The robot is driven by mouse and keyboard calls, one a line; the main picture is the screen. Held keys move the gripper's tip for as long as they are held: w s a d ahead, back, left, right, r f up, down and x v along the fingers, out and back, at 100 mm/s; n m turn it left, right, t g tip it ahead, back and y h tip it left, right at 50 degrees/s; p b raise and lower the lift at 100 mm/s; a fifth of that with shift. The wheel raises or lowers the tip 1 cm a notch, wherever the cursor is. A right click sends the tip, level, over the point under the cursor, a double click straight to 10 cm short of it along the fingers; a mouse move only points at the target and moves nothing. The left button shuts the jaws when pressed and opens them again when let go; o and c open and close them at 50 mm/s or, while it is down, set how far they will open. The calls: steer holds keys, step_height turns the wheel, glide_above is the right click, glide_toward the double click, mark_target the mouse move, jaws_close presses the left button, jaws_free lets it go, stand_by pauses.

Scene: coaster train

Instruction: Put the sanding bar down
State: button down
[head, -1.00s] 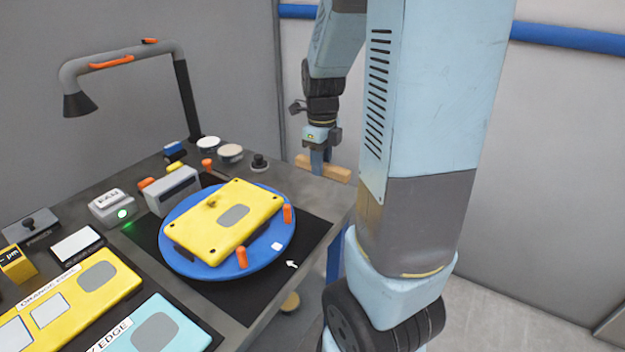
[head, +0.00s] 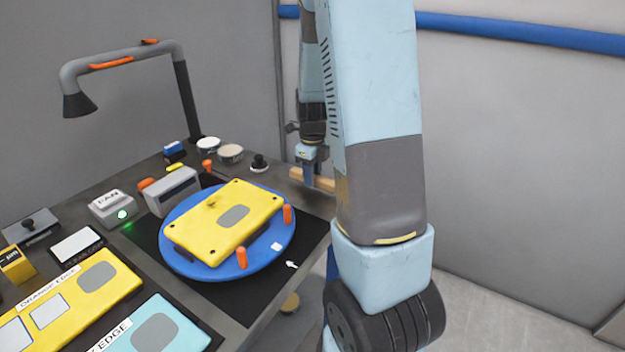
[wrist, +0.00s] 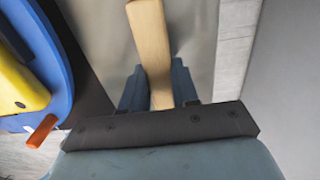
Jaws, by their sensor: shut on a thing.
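The sanding bar is a long tan wooden bar (wrist: 150,40), held between the two blue fingers of my gripper (wrist: 159,88) in the wrist view. My gripper is shut on it. In the head view, my gripper (head: 309,172) is at the far right corner of the workbench, and part of the sanding bar (head: 322,183) shows beside the fingers. The bar is at about bench-top height near the edge; I cannot tell whether it touches the bench. My arm hides part of that area.
The grey workbench (head: 130,170) carries a blue turntable (head: 268,256) with a yellow panel (head: 225,220) and orange pegs. Round pots (head: 231,153), a black knob (head: 259,163) and a grey holder (head: 172,190) stand behind.

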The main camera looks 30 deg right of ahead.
steer(key=shift+f, duration=0.85)
steer(key=c, duration=0.8)
jaws_free()
steer(key=shift+f, duration=0.1)
steer(key=shift+c, duration=0.2)
